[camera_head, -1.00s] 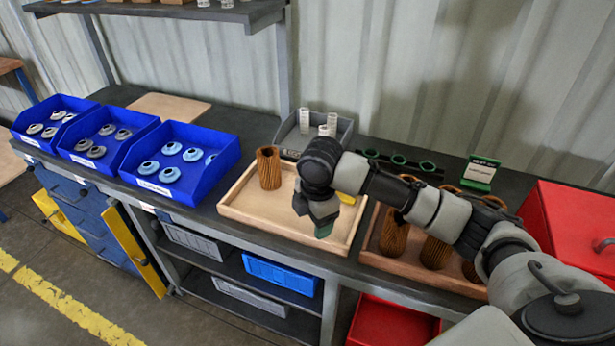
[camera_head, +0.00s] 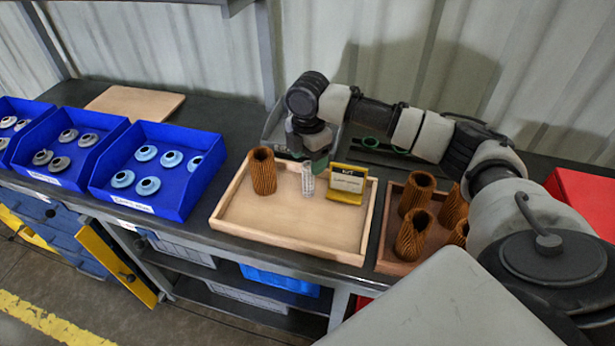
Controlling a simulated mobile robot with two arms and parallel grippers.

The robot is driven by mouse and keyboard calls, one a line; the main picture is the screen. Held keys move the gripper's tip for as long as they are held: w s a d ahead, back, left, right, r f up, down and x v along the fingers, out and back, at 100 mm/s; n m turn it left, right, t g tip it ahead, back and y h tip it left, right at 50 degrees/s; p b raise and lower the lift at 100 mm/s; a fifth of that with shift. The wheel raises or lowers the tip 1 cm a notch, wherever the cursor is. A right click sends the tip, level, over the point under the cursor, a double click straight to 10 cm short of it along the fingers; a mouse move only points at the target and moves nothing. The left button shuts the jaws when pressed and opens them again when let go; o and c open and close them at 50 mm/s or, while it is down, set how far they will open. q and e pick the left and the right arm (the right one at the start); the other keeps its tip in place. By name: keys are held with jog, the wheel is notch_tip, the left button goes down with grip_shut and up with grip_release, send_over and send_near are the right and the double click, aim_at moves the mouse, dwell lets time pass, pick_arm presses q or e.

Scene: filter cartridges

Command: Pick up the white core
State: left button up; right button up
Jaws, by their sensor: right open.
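A white core (camera_head: 307,179) stands roughly upright near the back of the light wooden tray (camera_head: 290,237), between a brown pleated cartridge (camera_head: 263,172) and a yellow-framed kit sign (camera_head: 346,184). My right gripper (camera_head: 318,164) is open, pointing down just behind and above this core, near the tray's back edge. Its green-tinted fingertips are partly hidden. A grey bin (camera_head: 273,128) lies behind the gripper and is largely covered by my arm; I cannot see its white cores now. My left gripper is not in view.
Blue bins with grey and light-blue end caps (camera_head: 148,185) stand to the left. A brown tray (camera_head: 388,262) with several pleated cartridges (camera_head: 412,235) is at right, under my arm. A red box (camera_head: 585,195) is further right. The tray's front is clear.

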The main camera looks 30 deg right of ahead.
aim_at(308, 165)
jog(key=shift+f, duration=0.35)
jog(key=shift+w+f, duration=0.15)
jog(key=shift+f, duration=0.25)
notch_tip(308, 165, down, 4)
jog(key=shift+d+r+p, duration=0.15)
jog(key=shift+r+p, duration=0.05)
jog(key=shift+p, duration=0.1)
jog(key=shift+f, duration=0.5)
jog(key=shift+c, duration=0.9)
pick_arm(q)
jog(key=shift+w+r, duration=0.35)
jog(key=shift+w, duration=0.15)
pick_arm(e)
jog(key=c, duration=0.8)
jog(key=shift+r, duration=0.15)
